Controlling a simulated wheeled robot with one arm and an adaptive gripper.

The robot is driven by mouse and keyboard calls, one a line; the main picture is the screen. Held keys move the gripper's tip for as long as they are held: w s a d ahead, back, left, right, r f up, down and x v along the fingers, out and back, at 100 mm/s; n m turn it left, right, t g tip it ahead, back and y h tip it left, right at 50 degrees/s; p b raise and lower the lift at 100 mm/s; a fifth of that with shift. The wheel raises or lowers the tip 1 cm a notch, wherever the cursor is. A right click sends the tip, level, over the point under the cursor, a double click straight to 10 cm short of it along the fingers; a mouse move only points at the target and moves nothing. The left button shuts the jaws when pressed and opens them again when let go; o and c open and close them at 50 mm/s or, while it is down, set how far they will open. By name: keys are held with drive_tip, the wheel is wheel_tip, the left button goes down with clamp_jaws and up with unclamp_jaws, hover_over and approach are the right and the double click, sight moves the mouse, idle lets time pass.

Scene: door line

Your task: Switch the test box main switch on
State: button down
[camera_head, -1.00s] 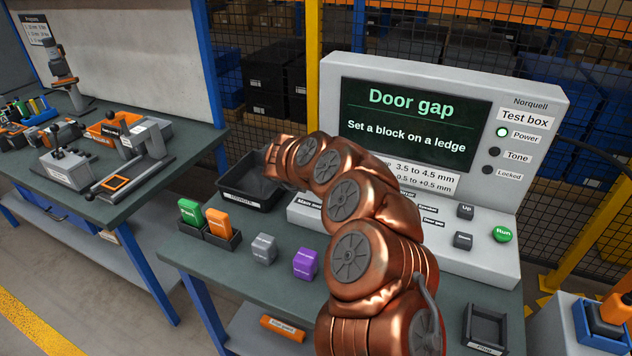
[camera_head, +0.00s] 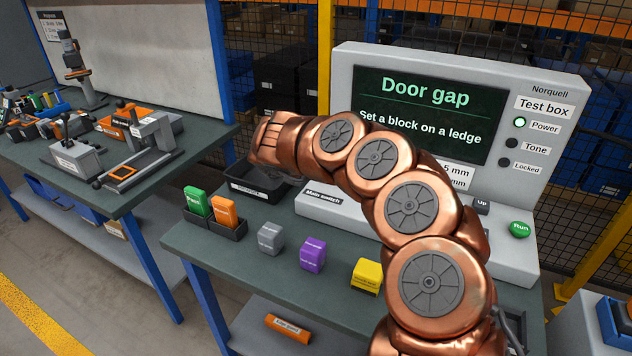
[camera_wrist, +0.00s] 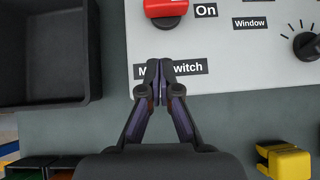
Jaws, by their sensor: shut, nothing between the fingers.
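The test box (camera_head: 345,80) stands on the bench, its screen lit with "Door gap" and "Set a block on a ledge". Its Power lamp (camera_head: 519,122) glows green. In the wrist view the red main switch (camera_wrist: 166,8) sits at the top edge, partly cut off, with an "On" label (camera_wrist: 206,11) to its right. My gripper (camera_wrist: 160,66) is shut and empty, its tips over the "Main switch" label, apart from the red switch in the picture. In the head view my arm hides the gripper and the switch.
A black tray (camera_wrist: 45,98) lies left of the panel. Green (camera_head: 196,202) and orange (camera_head: 224,212) blocks stand in a holder. Grey (camera_head: 270,238), purple (camera_head: 313,254) and yellow (camera_head: 367,275) blocks stand along the bench front. A dial (camera_wrist: 306,45) is right of the switch.

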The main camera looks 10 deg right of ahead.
drive_tip(key=shift+b+v, duration=0.35)
drive_tip(key=shift+v, duration=1.7)
